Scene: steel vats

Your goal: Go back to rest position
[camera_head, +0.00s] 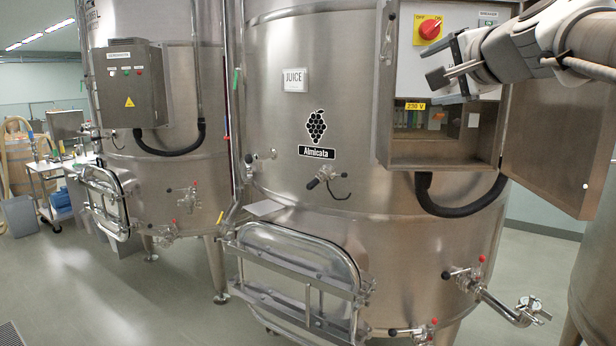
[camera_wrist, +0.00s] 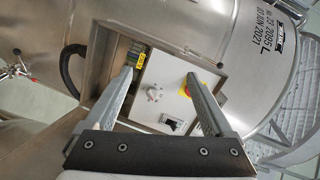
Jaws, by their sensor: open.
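My gripper (camera_head: 452,72) is in the upper right of the head view, in front of the open control cabinet (camera_head: 390,120) on the large steel vat. Its fingers are apart with nothing between them. In the wrist view my gripper (camera_wrist: 158,75) also shows open, its fingers spread over the cabinet's light panel. The panel carries a red rotary switch on a yellow plate (camera_head: 428,29), a grey-white knob (camera_wrist: 154,93) and a black switch (camera_wrist: 172,123). I cannot tell whether a fingertip touches the panel. My gripper hides part of the panel in the head view.
The cabinet's open door (camera_head: 560,140) stands to the right, below my arm. A closed control box (camera_head: 137,85) hangs on the left vat. A hatch (camera_head: 295,270) and valve pipe (camera_head: 500,305) stick out low on the large vat. Clear floor (camera_head: 110,290) lies at lower left.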

